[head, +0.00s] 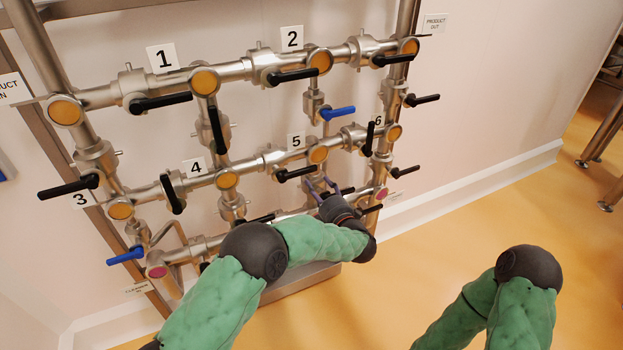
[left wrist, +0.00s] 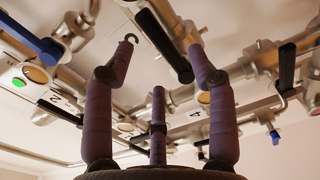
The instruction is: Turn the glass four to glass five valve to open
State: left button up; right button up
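The plate marked 4 (head: 196,168) is beside a round amber sight glass (head: 228,180). The plate marked 5 (head: 296,141) is beside another amber glass (head: 318,154). The valve between them has a black lever (head: 296,174), lying roughly along the pipe. My left gripper (head: 329,186) is just below and right of this lever, its fingers spread and empty. In the left wrist view my left gripper (left wrist: 160,65) also shows open, with a black lever (left wrist: 163,38) beyond and between the fingertips; I cannot tell whether they touch. My right gripper is out of view; only its arm shows.
Other black levers sit close around, such as one by plate 6 (head: 369,138) and one left of glass 4 (head: 172,194). A blue lever (head: 338,113) is above glass 5. A lower pipe (head: 205,246) runs behind my left arm. The floor (head: 470,220) at right is clear.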

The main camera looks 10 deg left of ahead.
pick_arm(q)
jog(key=shift+r+v, duration=0.2)
jog(key=shift+v, duration=1.1)
